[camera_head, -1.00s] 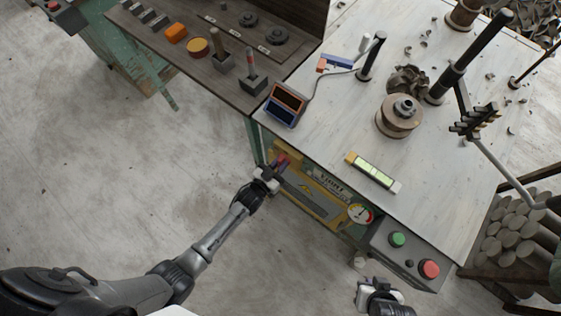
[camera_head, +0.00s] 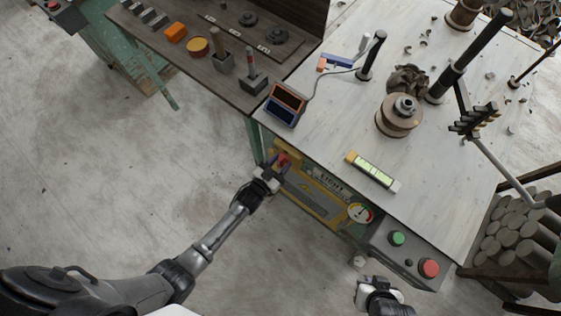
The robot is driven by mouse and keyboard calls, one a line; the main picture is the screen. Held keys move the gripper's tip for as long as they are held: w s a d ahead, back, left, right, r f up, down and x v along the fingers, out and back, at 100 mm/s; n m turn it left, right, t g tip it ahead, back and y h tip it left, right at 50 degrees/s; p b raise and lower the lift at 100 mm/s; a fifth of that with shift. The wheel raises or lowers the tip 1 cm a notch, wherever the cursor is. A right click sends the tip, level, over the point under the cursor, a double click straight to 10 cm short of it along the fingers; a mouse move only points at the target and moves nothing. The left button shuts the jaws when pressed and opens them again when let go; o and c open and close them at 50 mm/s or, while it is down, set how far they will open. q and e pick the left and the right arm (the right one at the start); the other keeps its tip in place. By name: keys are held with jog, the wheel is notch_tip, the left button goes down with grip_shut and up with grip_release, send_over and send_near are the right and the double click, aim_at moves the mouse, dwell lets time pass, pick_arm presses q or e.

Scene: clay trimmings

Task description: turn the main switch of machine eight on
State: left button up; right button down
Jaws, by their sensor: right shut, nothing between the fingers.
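The front panel of the machine under the white table is yellow, with a plate reading EIGHT (camera_head: 331,183). A red switch handle (camera_head: 285,159) sits at the panel's upper left end. My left gripper (camera_head: 276,165) is right at this handle, its fingers partly covering it. Whether the fingers grip it, and how the handle is turned, is too small to tell. My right gripper (camera_head: 365,291) is shut and empty, low in the picture below the button box.
A pressure gauge (camera_head: 360,213) sits at the panel's right. A grey box with a green button (camera_head: 397,238) and a red button (camera_head: 429,268) is at the table's corner. The white table (camera_head: 335,135) carries a spool and posts.

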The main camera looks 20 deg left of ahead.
pick_arm(q)
jog(key=shift+s+a, duration=0.15)
jog(key=shift+s, duration=0.4)
jog(key=p+v, duration=0.2)
jog(key=v, duration=1)
jog(key=shift+s, duration=0.35)
jog(key=shift+a, duration=0.15)
